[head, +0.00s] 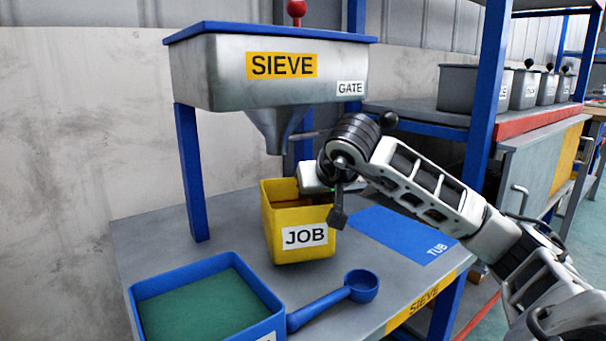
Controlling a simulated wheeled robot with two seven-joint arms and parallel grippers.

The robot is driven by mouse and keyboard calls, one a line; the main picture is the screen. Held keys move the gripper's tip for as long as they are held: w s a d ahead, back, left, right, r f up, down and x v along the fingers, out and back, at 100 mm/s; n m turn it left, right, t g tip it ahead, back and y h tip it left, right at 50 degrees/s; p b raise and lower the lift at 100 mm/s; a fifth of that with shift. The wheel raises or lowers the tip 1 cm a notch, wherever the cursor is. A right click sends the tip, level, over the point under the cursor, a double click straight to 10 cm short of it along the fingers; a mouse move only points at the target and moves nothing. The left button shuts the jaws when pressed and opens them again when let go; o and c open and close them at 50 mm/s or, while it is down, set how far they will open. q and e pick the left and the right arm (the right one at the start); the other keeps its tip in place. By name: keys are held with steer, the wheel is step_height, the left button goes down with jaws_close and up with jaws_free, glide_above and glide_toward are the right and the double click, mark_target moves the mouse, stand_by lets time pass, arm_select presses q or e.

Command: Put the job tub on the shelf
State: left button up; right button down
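The yellow job tub (292,254) is upright under the sieve spout, with its JOB label facing me. Its inside shows brownish near the top, mostly hidden. My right gripper (335,205) is at the tub's right rim, with one dark finger hanging in front of its right side. The other finger is hidden, so I cannot tell whether it grips the rim. I cannot tell whether the tub touches the table. The shelf (415,116) is at the right behind my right arm, with a bare stretch at its left. My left gripper is out of view.
The grey sieve hopper (210,75) stands on blue legs over the table (165,236). A blue TUB mat (385,228) lies right of the tub. A blue tray (150,291) and blue scoop (325,305) are in front. Several grey bins (470,88) and a blue post (487,90) are at the shelf.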

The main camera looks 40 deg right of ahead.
steer(key=shift+w+d+r, duration=0.1)
steer(key=shift+w+d, duration=0.05)
steer(key=shift+w, duration=0.85)
steer(key=w, duration=0.4)
steer(key=shift+d+f+b, duration=0.15)
steer(key=shift+f+b, duration=0.15)
steer(key=shift+f, duration=0.1)
steer(key=shift+s, duration=0.1)
steer(key=shift+d+r, duration=0.1)
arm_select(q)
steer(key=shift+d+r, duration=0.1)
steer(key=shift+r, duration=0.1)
arm_select(e)
steer(key=shift+f, duration=0.6)
steer(key=c, duration=1.6)
jaws_free()
steer(key=shift+c, duration=0.2)
